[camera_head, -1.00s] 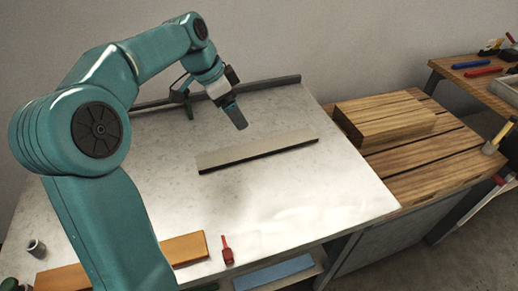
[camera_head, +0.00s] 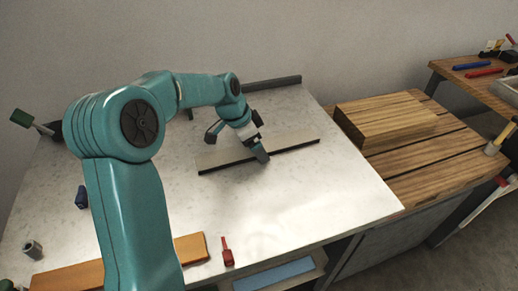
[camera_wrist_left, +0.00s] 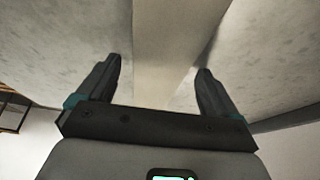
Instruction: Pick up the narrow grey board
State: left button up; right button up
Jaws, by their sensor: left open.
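The narrow grey board (camera_head: 222,157) lies flat on the pale worktop (camera_head: 320,195), its dark front edge towards me. My left gripper (camera_head: 263,157) is over the middle of the board, tilted down, and hides part of it. In the left wrist view the board (camera_wrist_left: 172,45) runs lengthwise between the two spread fingers of the gripper (camera_wrist_left: 160,68). The fingers are open with a gap on each side of the board. Whether the fingertips touch the worktop I cannot tell. My right gripper is not in view.
An orange-brown board (camera_head: 190,248) and a red tool (camera_head: 227,252) lie at the front edge. A small grey cup (camera_head: 33,250) stands front left. A dark rail (camera_head: 272,84) runs along the back. A wooden block (camera_head: 385,120) sits on the slatted bench at right.

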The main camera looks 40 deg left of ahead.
pick_arm(q)
jog(key=c, duration=1.2)
jog(key=shift+c, duration=0.5)
jog(key=shift+r, duration=0.1)
jog(key=shift+r, duration=0.1)
